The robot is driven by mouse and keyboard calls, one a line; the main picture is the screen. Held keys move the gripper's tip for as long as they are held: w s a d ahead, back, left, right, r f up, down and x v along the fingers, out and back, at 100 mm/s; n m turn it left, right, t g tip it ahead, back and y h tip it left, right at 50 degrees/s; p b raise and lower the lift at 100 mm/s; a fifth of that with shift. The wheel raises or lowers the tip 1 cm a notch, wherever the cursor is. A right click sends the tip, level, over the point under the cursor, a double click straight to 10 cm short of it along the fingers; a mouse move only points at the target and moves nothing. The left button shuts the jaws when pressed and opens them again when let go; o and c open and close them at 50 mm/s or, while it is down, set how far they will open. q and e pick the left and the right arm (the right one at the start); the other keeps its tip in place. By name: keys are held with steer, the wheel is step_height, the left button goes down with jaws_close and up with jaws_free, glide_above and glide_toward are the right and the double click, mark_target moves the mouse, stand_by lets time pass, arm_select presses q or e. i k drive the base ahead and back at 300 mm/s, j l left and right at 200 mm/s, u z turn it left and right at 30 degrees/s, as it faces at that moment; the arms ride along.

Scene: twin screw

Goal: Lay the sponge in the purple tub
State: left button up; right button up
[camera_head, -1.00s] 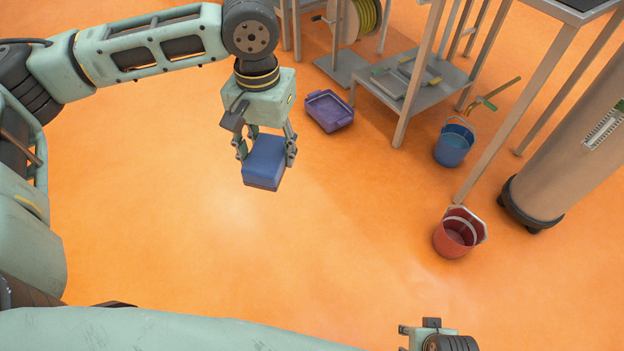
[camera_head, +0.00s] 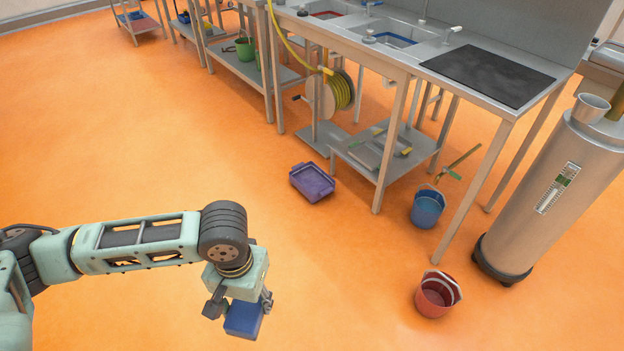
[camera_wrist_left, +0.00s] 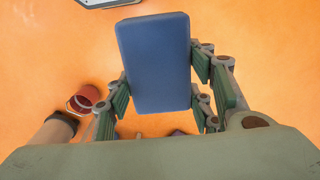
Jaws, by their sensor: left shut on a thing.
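A blue block-shaped sponge (camera_head: 244,320) is held by my left gripper (camera_head: 240,309), above the orange floor in the lower middle of the head view. In the left wrist view the sponge (camera_wrist_left: 155,62) sits between the green finger pads of the left gripper (camera_wrist_left: 158,85). The purple tub (camera_head: 312,183) stands on the floor, beyond and to the right of the gripper, apart from it. It looks empty. My right gripper does not show in the head view now.
A blue bucket (camera_head: 426,209) and a red bucket (camera_head: 436,296) stand on the floor to the right. A metal sink table (camera_head: 400,60) with a low shelf, a hose reel (camera_head: 335,93) and a steel cylinder (camera_head: 535,195) are near. Floor between the sponge and tub is clear.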

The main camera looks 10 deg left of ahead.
mark_target(312, 185)
steer(key=i+j+z, duration=0.1)
steer(key=z, duration=0.35)
steer(key=i+j+z, duration=0.1)
steer(key=z, duration=0.35)
steer(key=i+j+z, duration=0.25)
steer(key=j+z, duration=0.2)
steer(key=j, duration=0.75)
steer(key=j+z, duration=0.45)
steer(key=j, duration=0.8)
steer(key=j+z, duration=0.1)
steer(key=j, duration=2.7)
